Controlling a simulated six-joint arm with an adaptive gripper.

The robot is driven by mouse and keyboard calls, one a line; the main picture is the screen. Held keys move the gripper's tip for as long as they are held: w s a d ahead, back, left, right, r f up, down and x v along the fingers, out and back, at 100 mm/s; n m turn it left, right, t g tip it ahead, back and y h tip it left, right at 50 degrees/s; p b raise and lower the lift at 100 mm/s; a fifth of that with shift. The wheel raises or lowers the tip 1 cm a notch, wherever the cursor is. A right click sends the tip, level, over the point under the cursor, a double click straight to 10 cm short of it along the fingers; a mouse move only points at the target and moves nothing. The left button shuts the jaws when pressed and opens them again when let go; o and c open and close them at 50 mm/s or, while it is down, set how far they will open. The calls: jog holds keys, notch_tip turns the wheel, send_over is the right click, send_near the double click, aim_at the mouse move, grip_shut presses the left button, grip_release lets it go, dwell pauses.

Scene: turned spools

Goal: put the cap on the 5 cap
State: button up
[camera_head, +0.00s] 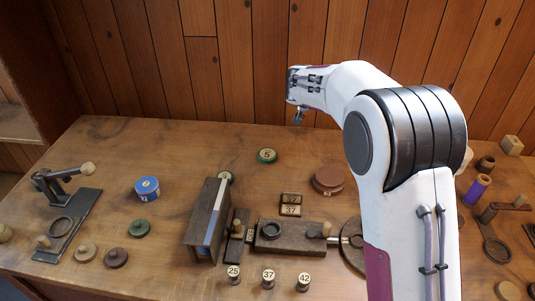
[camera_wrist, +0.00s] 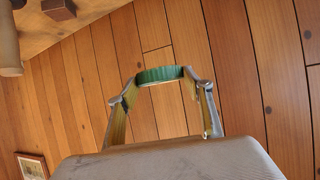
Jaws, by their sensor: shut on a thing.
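My gripper (camera_wrist: 160,80) is shut on a green ribbed cap (camera_wrist: 160,74), held between its two fingertips in the wrist view. In the head view my gripper (camera_head: 299,117) is raised in front of the plank wall, above the back of the bench; the held cap is not clearly visible there. A green cap with a pale numbered top (camera_head: 267,155) lies on the back middle of the bench, below and left of my gripper and apart from it. Its number is too small to read surely.
A blue round tin (camera_head: 147,188) and a green disc (camera_head: 139,228) lie at left. A dark box (camera_head: 207,219), number blocks (camera_head: 291,204) and a reddish round stack (camera_head: 328,179) stand mid-bench. Numbered pegs (camera_head: 268,277) line the front. The back left of the bench is clear.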

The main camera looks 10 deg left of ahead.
jog(key=w+a+n+y, duration=0.1)
jog(key=a+n+y, duration=0.4)
jog(key=a, duration=0.1)
jog(key=n+g+y, duration=0.3)
jog(key=n+y, duration=0.3)
jog(key=n, duration=0.1)
send_over(267, 153)
jog(key=s+d, duration=0.2)
notch_tip(267, 153, down, 11)
jog(key=shift+f, duration=0.2)
jog(key=shift+f, duration=3.1)
jog(key=shift+f, duration=1.9)
jog(key=shift+f, duration=0.55)
jog(key=o, duration=1)
jog(key=shift+c, duration=0.2)
